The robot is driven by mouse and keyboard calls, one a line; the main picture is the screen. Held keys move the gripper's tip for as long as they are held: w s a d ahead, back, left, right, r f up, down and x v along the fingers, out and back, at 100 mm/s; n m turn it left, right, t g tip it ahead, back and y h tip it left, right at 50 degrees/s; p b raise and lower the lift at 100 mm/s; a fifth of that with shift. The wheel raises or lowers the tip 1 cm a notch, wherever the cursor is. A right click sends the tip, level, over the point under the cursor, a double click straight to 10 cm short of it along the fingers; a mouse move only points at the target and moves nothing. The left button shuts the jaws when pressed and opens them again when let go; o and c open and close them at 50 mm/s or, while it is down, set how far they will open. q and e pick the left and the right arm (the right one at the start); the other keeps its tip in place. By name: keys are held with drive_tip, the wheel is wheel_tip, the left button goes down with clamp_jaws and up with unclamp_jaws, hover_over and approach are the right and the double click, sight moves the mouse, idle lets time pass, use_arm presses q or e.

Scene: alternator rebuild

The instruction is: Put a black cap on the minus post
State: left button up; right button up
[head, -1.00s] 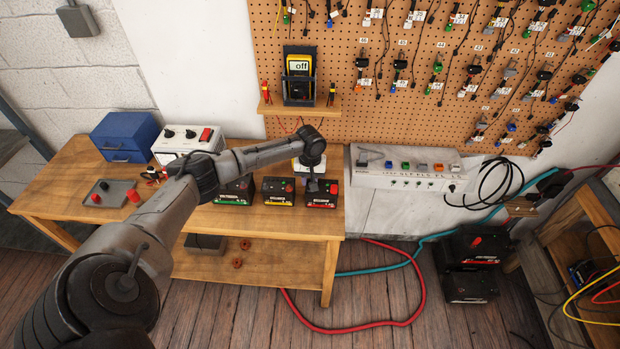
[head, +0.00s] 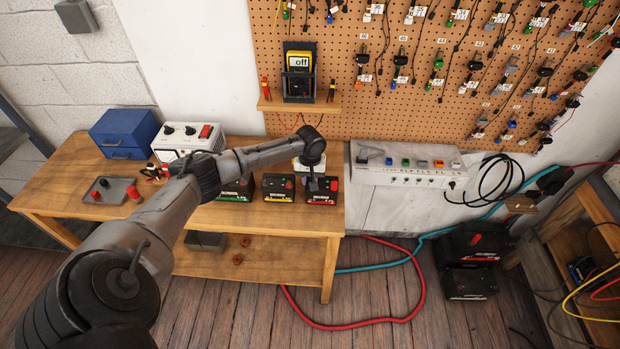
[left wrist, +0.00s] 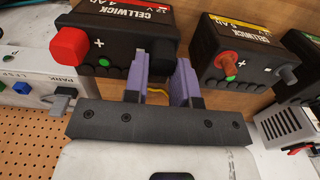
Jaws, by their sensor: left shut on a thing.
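The battery with the red label (head: 321,199) stands at the right end of the row on the bench. In the left wrist view the same battery (left wrist: 118,22) has a red cap (left wrist: 71,47) on its plus post. My left gripper (head: 314,187) is over its other terminal. In the left wrist view the purple fingers (left wrist: 160,62) are shut around a black cap (left wrist: 158,48) at the minus post. The fingers hide much of it, and I cannot tell how far down it sits. My right gripper is not in view.
Two more batteries (head: 278,188) (head: 236,191) stand to the left. A grey tray (head: 119,184) with caps, a white charger box (head: 184,146) and a blue box (head: 124,135) are further left. A shelf with a yellow meter (head: 300,66) hangs behind. A white switch panel (head: 405,172) is at right.

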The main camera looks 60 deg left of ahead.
use_arm(q)
drive_tip(key=o, duration=0.8)
wheel_tip(320, 180, up, 14)
drive_tip(key=shift+p, duration=0.3)
drive_tip(key=shift+f, duration=0.1)
idle(0.5)
